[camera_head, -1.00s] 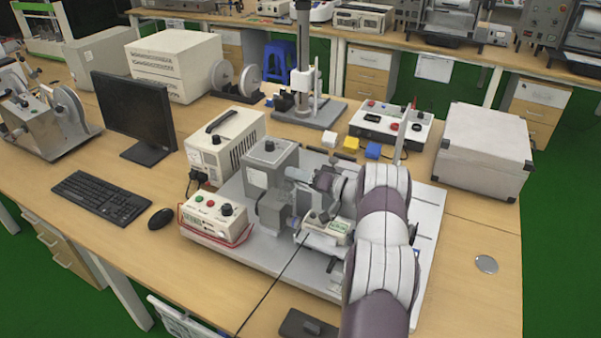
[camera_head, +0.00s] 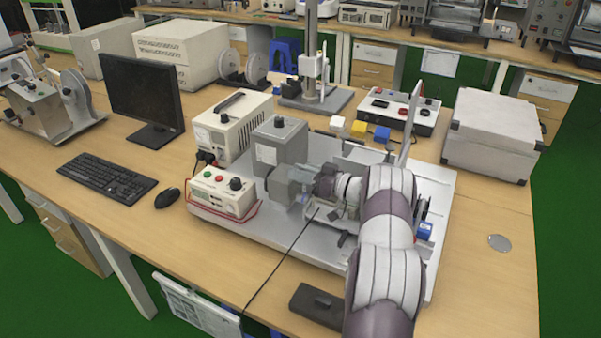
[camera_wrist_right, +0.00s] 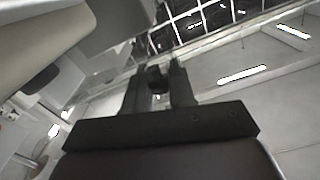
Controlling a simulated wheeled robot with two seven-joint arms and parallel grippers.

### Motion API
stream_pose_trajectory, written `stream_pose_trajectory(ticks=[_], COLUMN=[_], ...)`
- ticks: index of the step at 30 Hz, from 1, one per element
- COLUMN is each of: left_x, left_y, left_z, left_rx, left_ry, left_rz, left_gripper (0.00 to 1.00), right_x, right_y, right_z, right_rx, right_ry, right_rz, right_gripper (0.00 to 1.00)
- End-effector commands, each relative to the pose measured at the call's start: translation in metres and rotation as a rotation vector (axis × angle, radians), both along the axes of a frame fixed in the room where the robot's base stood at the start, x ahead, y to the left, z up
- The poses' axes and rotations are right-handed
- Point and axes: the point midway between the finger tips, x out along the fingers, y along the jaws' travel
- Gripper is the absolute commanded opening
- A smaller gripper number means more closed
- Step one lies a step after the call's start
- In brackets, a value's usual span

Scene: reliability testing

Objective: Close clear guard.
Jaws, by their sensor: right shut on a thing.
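A grey machine housing (camera_head: 280,145) stands on the pale metal baseplate (camera_head: 440,185). A see-through grey piece beside it (camera_head: 284,187) looks like part of the clear guard, but its outline is hard to make out. My right gripper (camera_head: 313,184) reaches in from the right, close to this piece. In the right wrist view, my right gripper (camera_wrist_right: 158,82) is shut on a small dark rounded knob (camera_wrist_right: 155,75). A clear pane edge seems to cross behind the fingers there. My arm hides much of the machine. My left gripper is not in view.
A thin pale upright panel (camera_head: 408,118) stands behind my right arm. A control box (camera_head: 222,192) and a power supply (camera_head: 232,125) stand left of the machine. A black cable (camera_head: 280,262) crosses the front. A white case (camera_head: 492,135) stands at right.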

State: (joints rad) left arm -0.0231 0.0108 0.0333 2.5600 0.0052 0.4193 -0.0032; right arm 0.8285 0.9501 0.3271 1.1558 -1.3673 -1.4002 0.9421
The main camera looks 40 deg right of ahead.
Motion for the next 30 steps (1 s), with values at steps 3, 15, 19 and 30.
stream_pose_trajectory(ticks=[3,15,19,30], left_x=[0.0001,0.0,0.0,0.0], left_y=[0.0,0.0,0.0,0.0], left_z=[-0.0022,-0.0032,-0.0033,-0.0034], left_rx=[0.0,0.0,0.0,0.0], left_ry=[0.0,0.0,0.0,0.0], left_rz=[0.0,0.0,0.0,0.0], left_gripper=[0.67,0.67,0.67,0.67], right_x=[-0.0008,-0.0013,-0.0015,-0.0013], right_y=[0.0013,0.0023,0.0024,0.0015], right_z=[-0.0062,-0.0105,-0.0109,-0.0113], right_rx=[0.005,0.01,0.011,0.009], right_ry=[0.006,0.009,0.011,0.01], right_rz=[0.002,0.003,0.003,0.0], right_gripper=[0.0,0.0,0.0,0.46])
